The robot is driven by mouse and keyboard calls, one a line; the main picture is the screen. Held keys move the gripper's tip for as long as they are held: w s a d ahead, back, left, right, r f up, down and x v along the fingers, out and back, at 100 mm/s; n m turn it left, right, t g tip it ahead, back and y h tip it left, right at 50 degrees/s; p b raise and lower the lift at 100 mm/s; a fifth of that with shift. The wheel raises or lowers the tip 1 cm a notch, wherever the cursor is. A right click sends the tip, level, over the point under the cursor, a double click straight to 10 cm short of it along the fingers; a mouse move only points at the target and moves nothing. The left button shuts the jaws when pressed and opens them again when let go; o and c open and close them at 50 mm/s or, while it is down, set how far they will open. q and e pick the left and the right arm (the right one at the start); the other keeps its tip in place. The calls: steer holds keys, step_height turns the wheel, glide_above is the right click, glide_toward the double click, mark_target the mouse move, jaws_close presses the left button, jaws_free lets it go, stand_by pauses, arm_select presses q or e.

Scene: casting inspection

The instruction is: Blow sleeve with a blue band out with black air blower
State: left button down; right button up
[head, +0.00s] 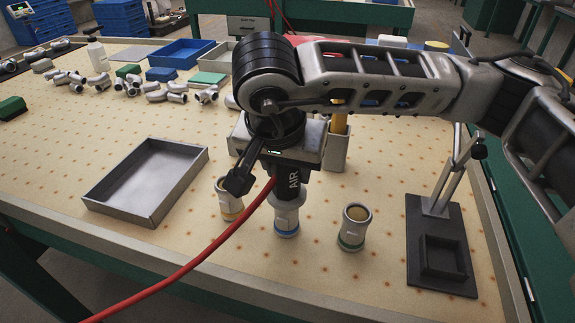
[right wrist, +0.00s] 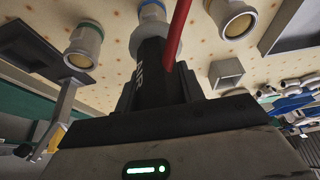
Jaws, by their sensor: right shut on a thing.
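The black air blower (head: 288,180), marked AIR and fed by a red hose, is upright in my right gripper (head: 270,168); the gripper is shut on it. The blower also shows in the right wrist view (right wrist: 153,75). The sleeve with a blue band (head: 286,222) stands upright directly below the blower. The blower's lower end overlaps the sleeve's mouth in the head view, so I cannot tell whether it touches or enters. In the right wrist view this sleeve (right wrist: 151,14) is partly hidden behind the blower. My left gripper is not in view.
A yellow-banded sleeve (head: 231,207) stands left and a green-banded sleeve (head: 353,230) right. An empty grey tray (head: 143,207) lies farther left. A black stand (head: 425,225) is at the right. The red hose (head: 180,275) crosses the front edge. Castings and bins fill the back.

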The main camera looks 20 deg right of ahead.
steer(key=shift+r+p, duration=2.05)
steer(key=shift+r, duration=1.95)
